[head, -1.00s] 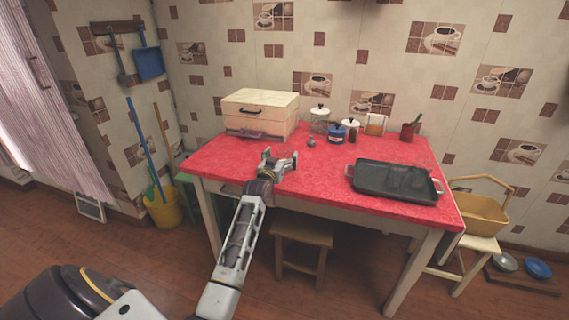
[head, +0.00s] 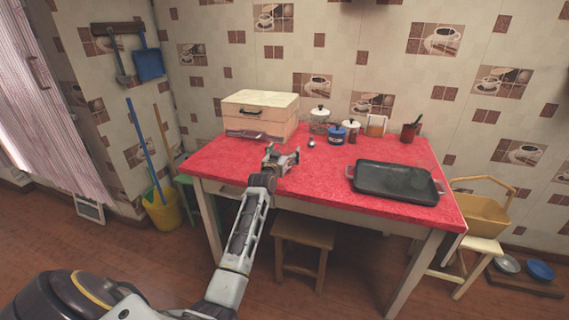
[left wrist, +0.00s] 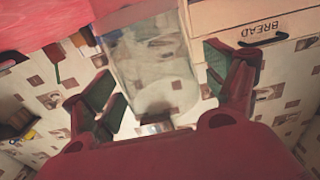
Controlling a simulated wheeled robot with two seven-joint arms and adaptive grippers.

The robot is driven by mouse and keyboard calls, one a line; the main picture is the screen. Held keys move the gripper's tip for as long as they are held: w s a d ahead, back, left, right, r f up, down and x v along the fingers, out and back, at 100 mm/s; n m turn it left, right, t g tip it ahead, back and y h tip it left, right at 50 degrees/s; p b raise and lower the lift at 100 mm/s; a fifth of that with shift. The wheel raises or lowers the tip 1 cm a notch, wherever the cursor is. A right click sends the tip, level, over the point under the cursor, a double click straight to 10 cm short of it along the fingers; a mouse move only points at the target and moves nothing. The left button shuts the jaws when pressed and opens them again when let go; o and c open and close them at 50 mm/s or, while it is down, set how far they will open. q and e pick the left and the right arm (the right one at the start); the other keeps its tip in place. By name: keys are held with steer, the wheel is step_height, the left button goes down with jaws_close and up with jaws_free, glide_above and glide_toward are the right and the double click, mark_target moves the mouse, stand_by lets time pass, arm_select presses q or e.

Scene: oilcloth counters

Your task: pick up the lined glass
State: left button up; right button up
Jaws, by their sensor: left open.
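A clear glass (left wrist: 150,60) stands out large in the left wrist view, between the two spread fingers of my left gripper (left wrist: 160,72). The fingers show a gap to it on both sides, and any lines on it are too faint to make out. In the head view my left gripper (head: 282,155) is open just above the red tabletop, near the table's left front part. There I cannot pick out the glass between the fingers. My right gripper is not in view.
A wooden bread box (head: 285,122) stands behind my left gripper. Canisters (head: 319,118), a blue pot (head: 337,135) and a small metal item (head: 311,143) are to the right. A dark tray (head: 395,181) lies on the right of the red table (head: 325,178). The middle is clear.

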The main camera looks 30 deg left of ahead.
arm_select(q)
steer(key=c, duration=1.3)
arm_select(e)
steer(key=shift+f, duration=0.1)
arm_select(q)
steer(key=shift+r, duration=0.15)
steer(key=shift+r, duration=0.55)
step_height(320, 180, up, 9)
steer(key=p, duration=0.2)
steer(key=shift+f+p, duration=0.15)
steer(key=shift+p, duration=0.25)
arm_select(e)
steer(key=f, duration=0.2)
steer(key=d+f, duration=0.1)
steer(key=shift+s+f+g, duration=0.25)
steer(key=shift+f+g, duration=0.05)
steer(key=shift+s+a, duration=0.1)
